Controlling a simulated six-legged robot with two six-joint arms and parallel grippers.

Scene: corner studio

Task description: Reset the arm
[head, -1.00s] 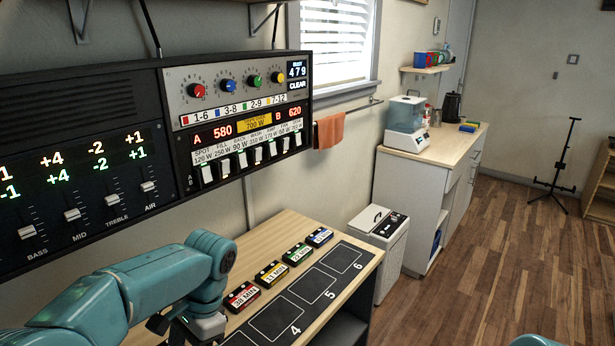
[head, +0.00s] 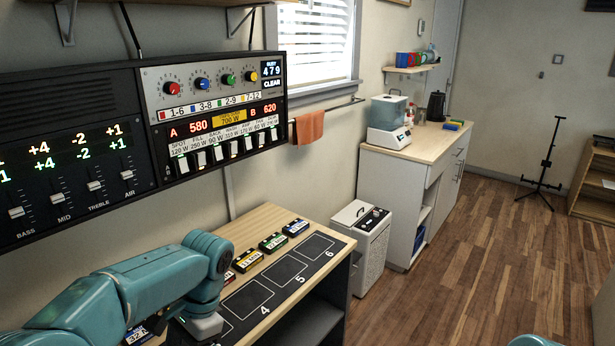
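My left arm (head: 140,285) comes in from the lower left and reaches over the near end of the wooden bench. Its end is bent down, and its gripper fingers are hidden below the wrist, so I cannot see whether they hold anything. A small teal piece of my right side (head: 532,341) shows at the bottom edge, but the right gripper does not show. Small labelled blocks in several colours, including a yellow one (head: 249,260), a green one (head: 273,242) and a blue one (head: 296,227), stand in a row on the bench.
The bench (head: 268,217) has a dark strip of numbered outlined slots (head: 283,270). A wall panel (head: 216,113) with knobs and switches hangs above. A white bin (head: 360,245) and a cabinet (head: 395,190) stand beyond. The wooden floor (head: 480,240) at right is clear up to a black stand (head: 546,160).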

